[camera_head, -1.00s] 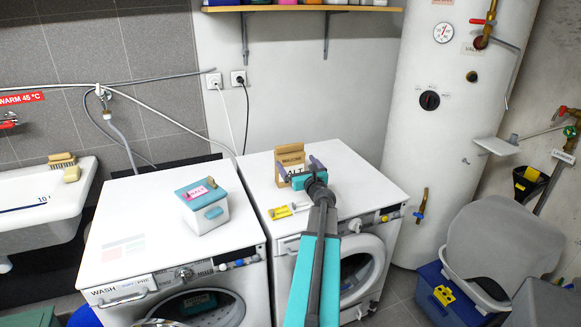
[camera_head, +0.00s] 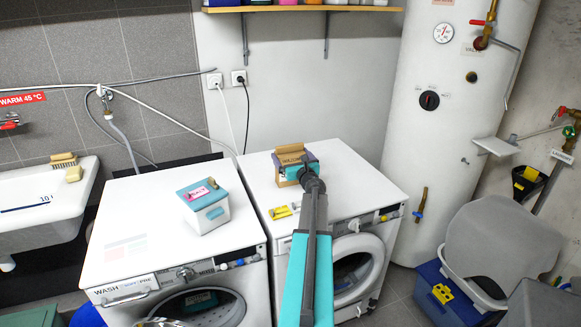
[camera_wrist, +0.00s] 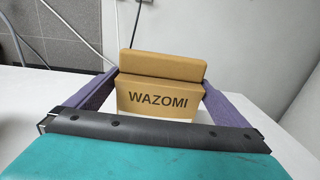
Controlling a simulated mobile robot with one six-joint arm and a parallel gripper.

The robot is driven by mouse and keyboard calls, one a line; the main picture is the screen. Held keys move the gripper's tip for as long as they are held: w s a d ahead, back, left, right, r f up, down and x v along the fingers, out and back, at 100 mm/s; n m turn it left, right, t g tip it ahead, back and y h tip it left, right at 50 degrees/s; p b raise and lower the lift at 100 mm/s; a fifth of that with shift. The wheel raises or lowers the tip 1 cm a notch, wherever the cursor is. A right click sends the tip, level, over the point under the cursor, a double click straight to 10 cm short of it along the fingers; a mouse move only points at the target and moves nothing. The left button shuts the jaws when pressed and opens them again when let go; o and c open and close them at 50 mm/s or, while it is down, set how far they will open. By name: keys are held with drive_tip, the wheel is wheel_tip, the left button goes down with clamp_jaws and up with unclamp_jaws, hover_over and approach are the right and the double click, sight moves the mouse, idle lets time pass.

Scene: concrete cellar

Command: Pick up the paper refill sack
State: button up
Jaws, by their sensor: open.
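The paper refill sack (camera_head: 290,158) is a brown paper pack with a folded top. It stands upright on the right-hand white machine, near the back. In the wrist view the sack (camera_wrist: 158,97) shows the word WAZOMI and sits between the two purple fingers. My gripper (camera_head: 297,164) is open, with one finger on either side of the sack. In the wrist view my gripper (camera_wrist: 160,88) frames it closely; I cannot tell whether either finger touches it. The sack's lower part is hidden by my gripper.
A yellow packet (camera_head: 280,212) lies on the same machine, front left. A white box with a teal lid (camera_head: 203,206) stands on the left washing machine (camera_head: 130,215). A wall shelf (camera_head: 300,8) hangs above, and a white boiler (camera_head: 440,120) stands at right.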

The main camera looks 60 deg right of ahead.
drive_tip(key=shift+d, duration=0.1)
drive_tip(key=shift+p+x, duration=0.6)
drive_tip(key=shift+x, duration=0.35)
drive_tip(key=shift+p+x, duration=0.65)
drive_tip(key=shift+x, duration=0.9)
drive_tip(key=shift+f, duration=0.2)
drive_tip(key=shift+c, duration=0.4)
drive_tip(key=c, duration=1.6)
drive_tip(key=shift+r, duration=0.15)
drive_tip(key=shift+c, duration=0.2)
